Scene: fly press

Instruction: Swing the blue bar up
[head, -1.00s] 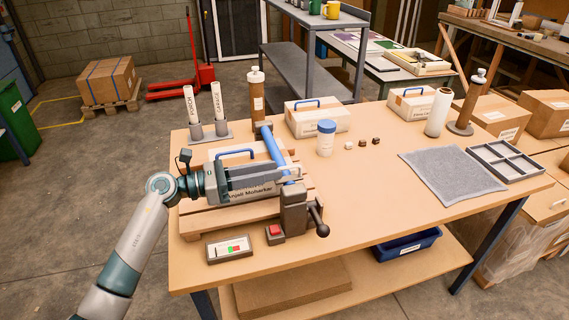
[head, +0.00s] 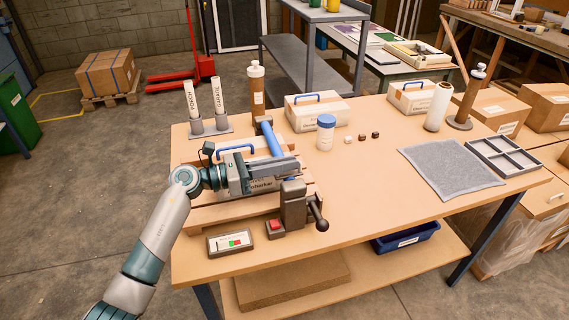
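The blue bar (head: 269,138) slopes from a dark pivot at the far side of the press towards the near side. Its near part is hidden behind the fingers of my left gripper (head: 288,168). These fingers lie across the bar's near part, above a white labelled box on the press's wooden base (head: 205,212). I cannot tell whether they are apart or closed on the bar. The grey press block with a dark ball-ended lever (head: 294,204) stands at the base's near right. My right gripper is not in view.
A red button (head: 275,225) and a small panel with red and green marks (head: 229,243) sit in front. A blue-lidded jar (head: 326,133), boxes and two labelled tubes (head: 192,100) stand around the press. A grey mat (head: 452,172) lies to the right.

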